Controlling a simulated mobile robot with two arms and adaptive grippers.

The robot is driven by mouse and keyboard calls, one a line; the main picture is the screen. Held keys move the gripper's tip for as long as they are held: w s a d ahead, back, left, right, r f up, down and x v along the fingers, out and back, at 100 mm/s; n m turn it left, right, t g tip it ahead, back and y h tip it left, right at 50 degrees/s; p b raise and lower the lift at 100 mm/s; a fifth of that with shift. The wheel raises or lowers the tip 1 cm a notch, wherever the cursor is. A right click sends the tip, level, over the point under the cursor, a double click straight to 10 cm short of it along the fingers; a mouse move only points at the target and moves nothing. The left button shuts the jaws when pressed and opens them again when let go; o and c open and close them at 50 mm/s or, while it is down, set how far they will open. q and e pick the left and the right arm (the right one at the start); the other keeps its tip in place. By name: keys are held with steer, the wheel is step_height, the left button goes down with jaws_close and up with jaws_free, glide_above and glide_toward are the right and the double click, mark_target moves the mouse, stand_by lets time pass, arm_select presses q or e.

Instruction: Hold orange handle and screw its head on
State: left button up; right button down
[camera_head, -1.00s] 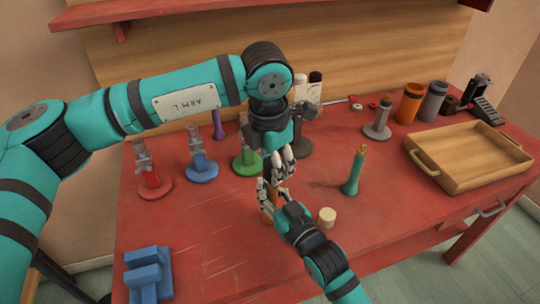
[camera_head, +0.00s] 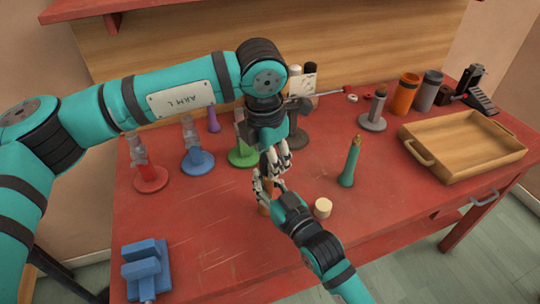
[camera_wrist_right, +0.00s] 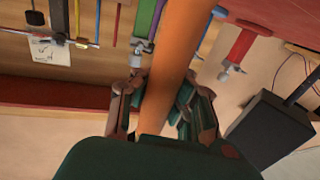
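The orange handle (camera_wrist_right: 178,60) runs upright between the fingers of my right gripper (camera_wrist_right: 165,105) in the wrist view; the fingers close on both sides of it. In the head view a short orange part of the handle (camera_head: 264,210) shows below the right gripper (camera_head: 262,190). My left gripper (camera_head: 273,168) points down just above the right one, its fingers close together. The fingers overlap there, so I cannot tell what the left gripper holds, and no head on the handle is clearly visible. A cream cylinder (camera_head: 323,208) stands on the table to the right.
A teal handle (camera_head: 350,163) stands right of the grippers on the red table (camera_head: 200,225). Stands with red (camera_head: 150,180), blue (camera_head: 198,162) and green (camera_head: 240,158) bases are at left. A wooden tray (camera_head: 425,160) is at right, a blue block holder (camera_head: 145,268) at front left.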

arm_select(q)
steer(key=shift+f, duration=0.3)
